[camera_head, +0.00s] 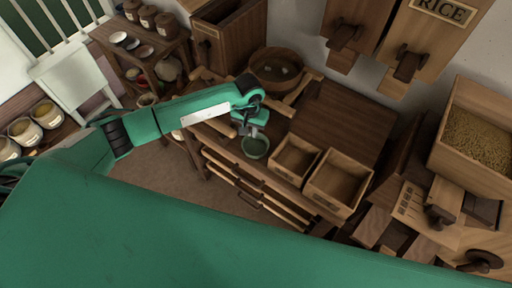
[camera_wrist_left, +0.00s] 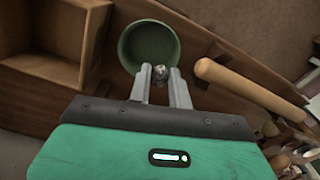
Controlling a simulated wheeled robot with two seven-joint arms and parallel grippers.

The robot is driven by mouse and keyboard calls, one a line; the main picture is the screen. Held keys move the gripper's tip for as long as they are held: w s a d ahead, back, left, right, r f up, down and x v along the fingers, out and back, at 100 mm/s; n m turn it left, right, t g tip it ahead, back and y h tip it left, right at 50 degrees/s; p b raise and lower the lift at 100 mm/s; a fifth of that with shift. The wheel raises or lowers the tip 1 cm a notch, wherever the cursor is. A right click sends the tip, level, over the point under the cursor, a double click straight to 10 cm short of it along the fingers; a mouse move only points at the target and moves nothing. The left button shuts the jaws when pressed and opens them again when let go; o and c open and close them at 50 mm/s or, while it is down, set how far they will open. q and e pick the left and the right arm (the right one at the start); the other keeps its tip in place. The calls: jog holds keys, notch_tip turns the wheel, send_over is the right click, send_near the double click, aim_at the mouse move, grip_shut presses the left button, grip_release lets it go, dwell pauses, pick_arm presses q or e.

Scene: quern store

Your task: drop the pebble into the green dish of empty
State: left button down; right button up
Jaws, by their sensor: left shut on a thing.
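The green dish (camera_head: 254,148) stands on the wooden bench, left of two open wooden boxes in the head view. In the left wrist view the green dish (camera_wrist_left: 149,46) lies just past my fingertips, and its visible inside looks empty. My left gripper (camera_head: 251,131) is over the dish's near-back edge in the head view. In the left wrist view my left gripper (camera_wrist_left: 160,72) is shut on the pebble (camera_wrist_left: 160,72), a small grey lump between the fingertips. I cannot tell the exact height above the dish. My right gripper is not in view.
Two open wooden boxes, a smaller one (camera_head: 295,158) and a larger one (camera_head: 338,182), stand right of the dish. A round wooden tub (camera_head: 276,69) is behind. A wooden rolling-pin-like rod (camera_wrist_left: 245,85) lies beside the dish in the left wrist view. A grain bin (camera_head: 478,140) is at right.

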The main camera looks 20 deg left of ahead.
pick_arm(q)
jog(key=shift+f, duration=0.2)
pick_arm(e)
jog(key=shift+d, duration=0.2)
pick_arm(q)
jog(key=c, duration=1.2)
grip_release()
jog(key=shift+r, duration=0.2)
jog(key=shift+w+r, duration=0.1)
jog(key=shift+r, duration=0.25)
notch_tip(320, 180, up, 13)
jog(key=b, duration=0.3)
jog(key=shift+b, duration=0.4)
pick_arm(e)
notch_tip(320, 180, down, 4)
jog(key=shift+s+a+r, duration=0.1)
pick_arm(q)
jog(key=shift+f, duration=0.15)
